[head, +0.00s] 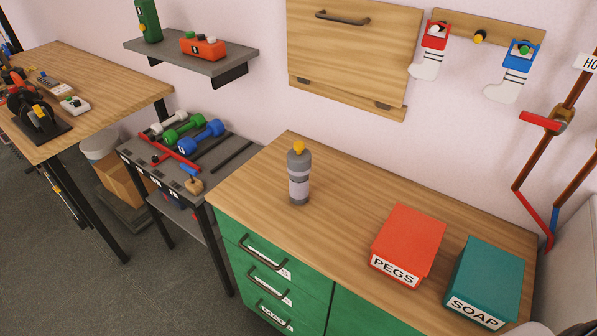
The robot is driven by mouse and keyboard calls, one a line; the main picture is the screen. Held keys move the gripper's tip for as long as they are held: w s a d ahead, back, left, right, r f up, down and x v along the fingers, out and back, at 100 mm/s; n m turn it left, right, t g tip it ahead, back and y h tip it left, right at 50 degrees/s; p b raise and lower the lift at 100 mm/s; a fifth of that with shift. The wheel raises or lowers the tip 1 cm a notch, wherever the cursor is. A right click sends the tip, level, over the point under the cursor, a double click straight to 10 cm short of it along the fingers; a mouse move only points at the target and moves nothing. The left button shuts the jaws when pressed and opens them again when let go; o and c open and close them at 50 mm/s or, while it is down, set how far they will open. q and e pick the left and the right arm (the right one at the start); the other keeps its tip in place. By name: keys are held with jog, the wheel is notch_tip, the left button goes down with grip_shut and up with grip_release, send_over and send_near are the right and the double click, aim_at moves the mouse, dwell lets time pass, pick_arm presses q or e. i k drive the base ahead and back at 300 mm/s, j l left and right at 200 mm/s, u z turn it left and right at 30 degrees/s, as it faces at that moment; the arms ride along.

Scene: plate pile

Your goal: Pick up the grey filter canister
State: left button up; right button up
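The grey filter canister (299,177) stands upright on the wooden top of the green cabinet (345,215), toward its left end. It is a grey cylinder with a paler band around the middle and a yellow-orange knob on top. Nothing touches it or hides it in the head view. Neither of my grippers shows in this view.
A red PEGS box (408,242) and a teal SOAP box (484,282) stand on the cabinet top to the right. A dumbbell rack (190,180) is to the left. A shelf (190,57) and a wooden flap panel (352,55) are on the wall above.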

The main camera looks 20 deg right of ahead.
aim_at(298, 167)
jog(key=i+j+z, duration=0.2)
jog(key=i+j, duration=0.15)
jog(key=i+j+z, duration=0.25)
jog(key=j, duration=0.25)
jog(key=i+j+z, duration=0.2)
jog(key=i+j, duration=0.2)
jog(key=j, duration=0.15)
jog(key=z, duration=1.1)
